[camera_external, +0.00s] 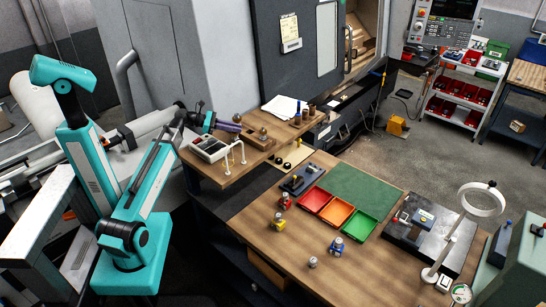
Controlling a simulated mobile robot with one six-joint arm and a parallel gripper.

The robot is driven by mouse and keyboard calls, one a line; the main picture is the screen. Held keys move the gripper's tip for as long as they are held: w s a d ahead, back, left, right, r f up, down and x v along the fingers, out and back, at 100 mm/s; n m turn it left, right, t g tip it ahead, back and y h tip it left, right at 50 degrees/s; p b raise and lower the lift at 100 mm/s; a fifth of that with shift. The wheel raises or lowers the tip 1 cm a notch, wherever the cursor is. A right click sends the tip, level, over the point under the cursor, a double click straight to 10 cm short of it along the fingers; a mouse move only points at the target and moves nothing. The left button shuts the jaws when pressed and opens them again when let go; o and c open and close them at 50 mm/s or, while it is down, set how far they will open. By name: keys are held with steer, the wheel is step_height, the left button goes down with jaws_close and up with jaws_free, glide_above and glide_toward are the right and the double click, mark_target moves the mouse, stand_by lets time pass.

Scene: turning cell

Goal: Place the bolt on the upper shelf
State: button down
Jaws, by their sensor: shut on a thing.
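My gripper (238,128) reaches in from the left over the raised wooden upper shelf (207,173), at its back left part near the grey machine. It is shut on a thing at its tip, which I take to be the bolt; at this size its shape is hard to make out. I cannot tell whether the held thing touches the shelf or hangs just above it. The shelf stands above the main workbench top (300,247).
The shelf holds a grey instrument (209,146), a white stand (233,157), a wooden block (260,143) with round knobs and papers (284,107). Below lie red, orange and green trays (362,223), a green mat (365,188) and several small parts.

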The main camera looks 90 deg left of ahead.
steer(key=c, duration=1.7)
jaws_free()
steer(key=shift+f, duration=0.1)
steer(key=b+v, duration=0.3)
steer(key=v, duration=0.9)
steer(key=shift+w, duration=0.15)
